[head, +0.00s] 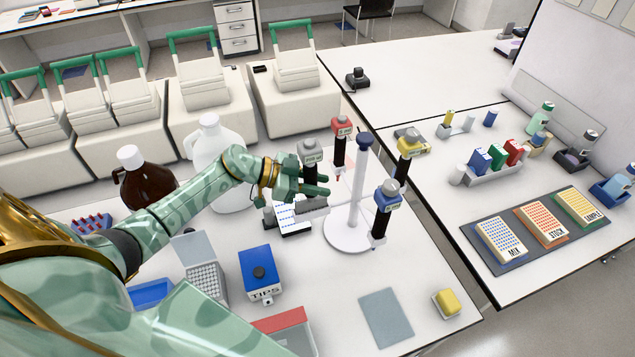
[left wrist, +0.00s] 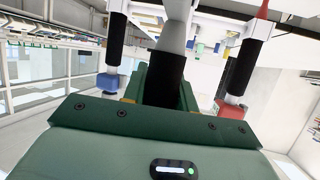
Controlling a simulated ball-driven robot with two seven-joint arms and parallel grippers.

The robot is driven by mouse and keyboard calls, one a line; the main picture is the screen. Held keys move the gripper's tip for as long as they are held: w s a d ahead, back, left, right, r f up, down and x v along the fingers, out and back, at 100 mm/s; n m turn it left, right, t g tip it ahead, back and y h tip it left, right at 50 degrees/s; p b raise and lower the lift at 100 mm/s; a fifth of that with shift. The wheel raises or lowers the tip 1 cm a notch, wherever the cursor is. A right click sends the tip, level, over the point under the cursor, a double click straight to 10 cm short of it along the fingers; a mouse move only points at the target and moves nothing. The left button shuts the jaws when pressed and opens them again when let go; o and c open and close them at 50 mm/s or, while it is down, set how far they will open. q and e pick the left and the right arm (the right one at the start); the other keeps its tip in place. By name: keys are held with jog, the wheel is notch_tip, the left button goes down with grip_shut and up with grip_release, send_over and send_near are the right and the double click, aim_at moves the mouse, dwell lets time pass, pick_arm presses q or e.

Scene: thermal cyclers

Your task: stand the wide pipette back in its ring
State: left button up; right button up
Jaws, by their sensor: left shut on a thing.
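The wide pipette (head: 311,153) has a grey top and a dark handle, with a broad grey lower end (head: 312,209) showing below the fingers. My left gripper (head: 318,184) is shut on it and holds it roughly upright, left of the white stand (head: 347,237). In the left wrist view the dark handle (left wrist: 166,78) sits between the green fingers. The stand has a tall post with a dark blue cap (head: 361,140). Red (head: 341,126), yellow (head: 410,142) and blue (head: 387,198) pipettes hang around it. I cannot make out the empty ring. My right gripper is not in view.
A plate with blue dots (head: 291,217) lies under the left gripper. A blue tips box (head: 260,272), an open tip rack (head: 205,280), a brown bottle (head: 148,185) and a white jug (head: 212,145) stand nearby. A grey mat (head: 386,318) and yellow block (head: 447,302) lie at front right.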

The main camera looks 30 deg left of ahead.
aim_at(318, 199)
pick_arm(q)
jog(key=shift+f+b, duration=0.6)
jog(key=shift+f, duration=0.9)
jog(key=o, duration=0.7)
jog(key=shift+a, duration=0.1)
jog(key=v, duration=1.6)
jog(key=shift+s+b, duration=0.1)
jog(key=shift+b, duration=0.3)
